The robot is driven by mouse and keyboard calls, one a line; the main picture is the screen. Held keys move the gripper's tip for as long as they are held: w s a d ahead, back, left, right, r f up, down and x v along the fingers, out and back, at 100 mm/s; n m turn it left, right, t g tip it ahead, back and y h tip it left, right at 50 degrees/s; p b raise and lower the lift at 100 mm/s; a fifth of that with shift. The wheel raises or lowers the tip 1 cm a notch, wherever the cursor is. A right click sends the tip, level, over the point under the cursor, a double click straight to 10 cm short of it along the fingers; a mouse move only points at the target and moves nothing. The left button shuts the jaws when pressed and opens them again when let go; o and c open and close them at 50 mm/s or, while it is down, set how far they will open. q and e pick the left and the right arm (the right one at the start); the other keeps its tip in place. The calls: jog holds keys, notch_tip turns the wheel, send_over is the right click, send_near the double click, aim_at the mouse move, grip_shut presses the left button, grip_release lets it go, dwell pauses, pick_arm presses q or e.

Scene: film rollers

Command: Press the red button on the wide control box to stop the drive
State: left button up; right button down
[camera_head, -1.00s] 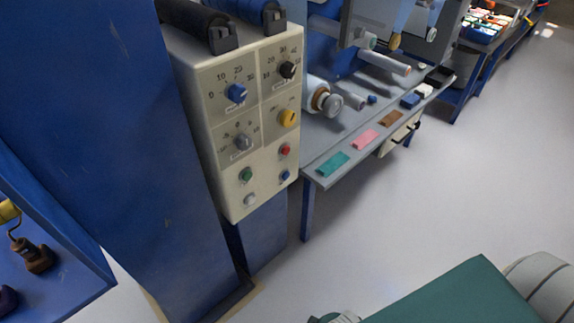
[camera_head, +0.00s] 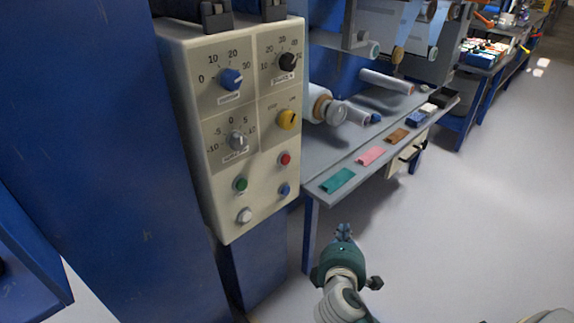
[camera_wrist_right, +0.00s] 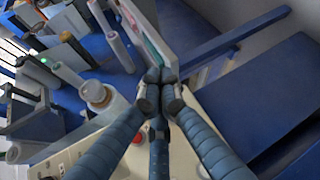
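The wide control box (camera_head: 200,146) is a cream panel on a blue column, with dials and small coloured buttons. The red button (camera_head: 284,158) is on its lower right, above a blue button and to the right of a green one. My right gripper (camera_head: 343,230) is in front of the box, below and to the right of the red button and apart from it. In the right wrist view its fingertips (camera_wrist_right: 160,82) are together with nothing seen between them. A red button (camera_wrist_right: 137,137) shows there between the fingers. My left gripper is not in view.
A grey bench (camera_head: 322,152) with rollers and coloured pads stands right of the box; its front edge is near my right gripper. A blue column (camera_head: 120,150) stands left. The floor (camera_head: 470,220) on the right is clear.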

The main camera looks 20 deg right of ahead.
aim_at(286, 160)
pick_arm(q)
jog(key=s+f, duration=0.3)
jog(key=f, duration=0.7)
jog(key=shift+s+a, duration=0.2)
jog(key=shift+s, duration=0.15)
pick_arm(e)
jog(key=w+a+r+n+t, duration=0.2)
jog(key=w+r+n+t, duration=0.4)
jog(key=w+r+n, duration=0.3)
jog(key=shift+w+a+r+n, duration=0.2)
jog(key=shift+a+r+n, duration=0.25)
jog(key=shift+n, duration=0.75)
jog(key=shift+w+r, duration=0.1)
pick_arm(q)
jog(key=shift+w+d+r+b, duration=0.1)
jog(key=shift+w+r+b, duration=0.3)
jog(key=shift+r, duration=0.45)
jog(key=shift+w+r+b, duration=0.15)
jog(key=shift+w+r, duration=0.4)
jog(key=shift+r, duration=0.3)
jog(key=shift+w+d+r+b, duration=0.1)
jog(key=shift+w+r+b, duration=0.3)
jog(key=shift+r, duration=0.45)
pick_arm(e)
jog(key=w+a, duration=0.2)
jog(key=w, duration=0.6)
jog(key=shift+a, duration=0.4)
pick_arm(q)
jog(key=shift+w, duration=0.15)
